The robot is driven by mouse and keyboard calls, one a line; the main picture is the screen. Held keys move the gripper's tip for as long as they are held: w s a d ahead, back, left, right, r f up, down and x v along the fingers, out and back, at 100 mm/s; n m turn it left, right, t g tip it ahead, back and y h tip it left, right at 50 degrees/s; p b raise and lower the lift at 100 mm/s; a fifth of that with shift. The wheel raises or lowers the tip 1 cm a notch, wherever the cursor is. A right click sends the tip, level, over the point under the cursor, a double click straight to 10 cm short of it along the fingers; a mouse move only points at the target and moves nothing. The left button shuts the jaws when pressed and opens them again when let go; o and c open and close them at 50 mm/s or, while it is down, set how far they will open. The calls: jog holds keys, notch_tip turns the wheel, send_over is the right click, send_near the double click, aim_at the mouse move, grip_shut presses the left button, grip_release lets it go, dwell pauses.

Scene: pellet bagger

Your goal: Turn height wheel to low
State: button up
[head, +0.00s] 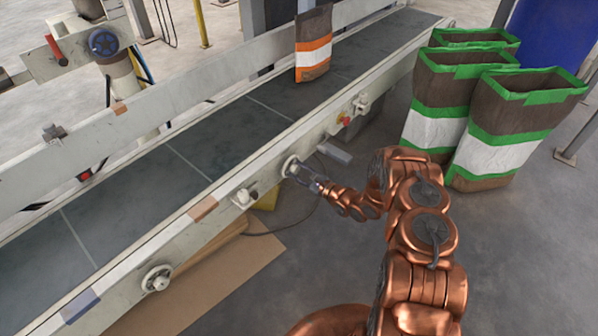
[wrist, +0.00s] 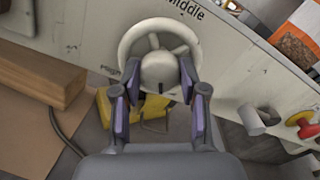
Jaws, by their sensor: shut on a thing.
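The height wheel (wrist: 136,37) is a pale spoked wheel with a thick round hub, on the side of the conveyor. In the wrist view the word "Middle" stands above it to the right, and a partly covered word like "High" stands at its left. A small dark mark shows low on the hub. My gripper (wrist: 160,75) has one finger on each side of the hub and is shut on the wheel. In the head view the wheel (head: 289,165) is small and partly covered by my gripper (head: 297,170). Any "Low" label is not visible.
The conveyor (head: 140,180) runs diagonally and carries an orange-striped bag (head: 313,45). Another wheel (head: 157,278) is at lower left. Green-trimmed bags (head: 500,135) stand at right. Cardboard (head: 225,275) lies below.

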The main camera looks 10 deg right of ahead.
jog(key=o, duration=1.1)
jog(key=shift+o, duration=0.2)
jog(key=shift+d, duration=0.1)
jog(key=v, duration=1.2)
